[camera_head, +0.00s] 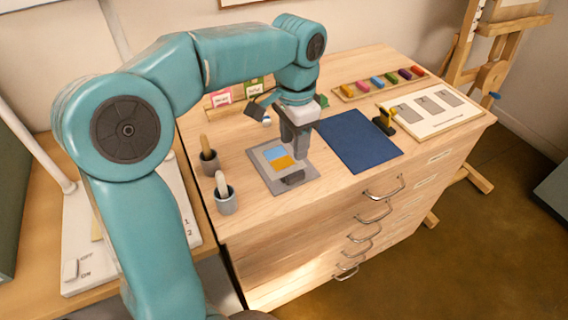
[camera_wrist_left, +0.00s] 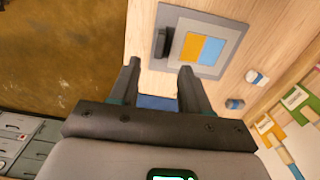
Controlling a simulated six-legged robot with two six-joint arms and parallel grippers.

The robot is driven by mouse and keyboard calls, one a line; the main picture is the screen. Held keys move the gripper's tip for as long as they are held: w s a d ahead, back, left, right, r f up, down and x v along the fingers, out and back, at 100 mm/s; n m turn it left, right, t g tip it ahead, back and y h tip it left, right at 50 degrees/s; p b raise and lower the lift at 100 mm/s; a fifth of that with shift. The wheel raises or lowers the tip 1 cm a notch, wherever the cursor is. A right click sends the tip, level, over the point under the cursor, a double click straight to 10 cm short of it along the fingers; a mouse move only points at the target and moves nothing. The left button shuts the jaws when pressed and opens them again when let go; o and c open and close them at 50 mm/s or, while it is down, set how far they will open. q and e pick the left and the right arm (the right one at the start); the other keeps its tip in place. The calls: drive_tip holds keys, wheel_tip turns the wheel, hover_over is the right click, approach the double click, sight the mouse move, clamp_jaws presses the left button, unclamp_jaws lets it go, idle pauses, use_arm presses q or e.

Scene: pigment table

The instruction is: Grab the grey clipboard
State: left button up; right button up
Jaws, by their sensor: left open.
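The grey clipboard (camera_head: 266,172) lies flat on the wooden drawer-cabinet top, near its front edge. It carries a sheet with a blue and a yellow-orange patch, and a dark clip (camera_head: 292,178) sits at its front end. My left gripper (camera_head: 301,154) is open and empty, pointing down, and covers part of the clipboard's right side in the head view. In the left wrist view the clipboard (camera_wrist_left: 181,18) lies beyond the open fingertips (camera_wrist_left: 160,68), up and to the right, with nothing between them. Whether the fingers touch it cannot be seen clearly; my right gripper is not in view.
A dark blue mat (camera_head: 358,143) lies just right of the clipboard. Two grey pots (camera_head: 226,202) (camera_head: 209,162) with tools stand to its left. A yellow-and-black tool (camera_head: 385,120), a swatch board (camera_head: 450,121) and a pigment tray (camera_head: 347,97) are farther right and back. Drawer handles (camera_head: 384,193) stick out in front.

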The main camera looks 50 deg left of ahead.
sight(295, 173)
use_arm(q)
drive_tip(key=f, duration=0.4)
drive_tip(key=shift+w+a, duration=0.1)
drive_tip(key=shift+w, duration=0.15)
drive_tip(key=shift+s+f, duration=0.25)
drive_tip(key=shift+f, duration=0.25)
drive_tip(key=f, duration=0.2)
drive_tip(key=w+f, duration=0.1)
drive_tip(key=f, duration=0.1)
drive_tip(key=shift+f+b, duration=0.4)
drive_tip(key=shift+s+f, duration=0.1)
drive_tip(key=shift+f, duration=0.15)
clamp_jaws()
